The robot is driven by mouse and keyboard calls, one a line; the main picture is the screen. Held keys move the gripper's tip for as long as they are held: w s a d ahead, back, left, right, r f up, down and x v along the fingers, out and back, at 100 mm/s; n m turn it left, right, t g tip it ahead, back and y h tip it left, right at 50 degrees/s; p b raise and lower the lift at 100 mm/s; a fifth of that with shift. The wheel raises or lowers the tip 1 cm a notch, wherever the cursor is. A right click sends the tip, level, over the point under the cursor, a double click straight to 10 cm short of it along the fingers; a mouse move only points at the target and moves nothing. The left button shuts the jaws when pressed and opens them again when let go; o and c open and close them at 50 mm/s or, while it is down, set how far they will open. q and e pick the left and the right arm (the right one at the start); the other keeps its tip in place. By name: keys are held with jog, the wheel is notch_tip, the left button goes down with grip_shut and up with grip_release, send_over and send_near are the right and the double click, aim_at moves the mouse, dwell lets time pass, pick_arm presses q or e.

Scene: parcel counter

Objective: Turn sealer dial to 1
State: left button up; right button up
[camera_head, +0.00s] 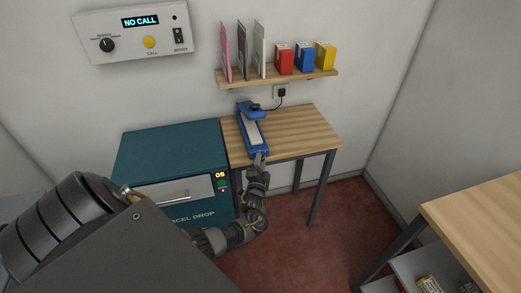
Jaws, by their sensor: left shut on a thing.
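The blue sealer (252,132) lies on the small wooden table, with its long pale strip running from back to front. A dark part sits at its back end, and a cord runs from there to a wall socket. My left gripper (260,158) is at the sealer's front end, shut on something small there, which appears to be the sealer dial. The fingers hide the dial, so its setting cannot be read. My right gripper is not in view.
A teal parcel drop box (170,150) stands left of the small table (300,130). Above are a shelf (280,76) with cards and coloured boxes, and a wall panel (135,32) reading NO CALL. A wooden counter (480,205) is at right. The small table's right side is clear.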

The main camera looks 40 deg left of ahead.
pick_arm(q)
jog(key=shift+r+m+p, duration=0.1)
jog(key=shift+m+p, duration=0.3)
dwell(0.3)
jog(key=o, duration=1)
jog(key=v, duration=1)
jog(key=shift+s+d+b, duration=0.25)
jog(key=shift+s+b, duration=0.05)
jog(key=shift+s, duration=0.05)
